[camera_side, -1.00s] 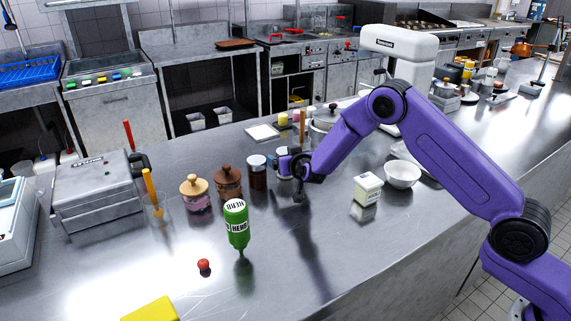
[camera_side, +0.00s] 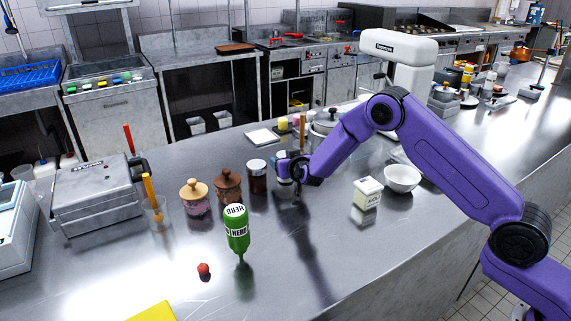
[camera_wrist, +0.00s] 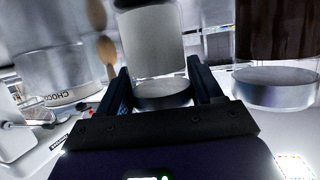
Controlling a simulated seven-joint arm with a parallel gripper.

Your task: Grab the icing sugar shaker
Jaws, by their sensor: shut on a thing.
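The icing sugar shaker, a clear jar of white powder (camera_wrist: 152,42) with a grey metal lid, stands between my fingers in the wrist view. My gripper (camera_wrist: 163,88) is shut on it, one finger on each side near the lid. In the side view, my gripper (camera_side: 293,172) is low over the steel counter, just right of a dark jar with a pale lid (camera_side: 257,176). There the shaker is mostly hidden by my gripper, and I cannot tell whether its base touches the counter.
The dark jar (camera_wrist: 275,45) is close beside the shaker. Two lidded jars (camera_side: 195,197) (camera_side: 228,186) stand further left, with a green herb bottle (camera_side: 237,230) in front. A white carton (camera_side: 367,193) and white bowl (camera_side: 402,178) stand right. The front counter between bottle and carton is clear.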

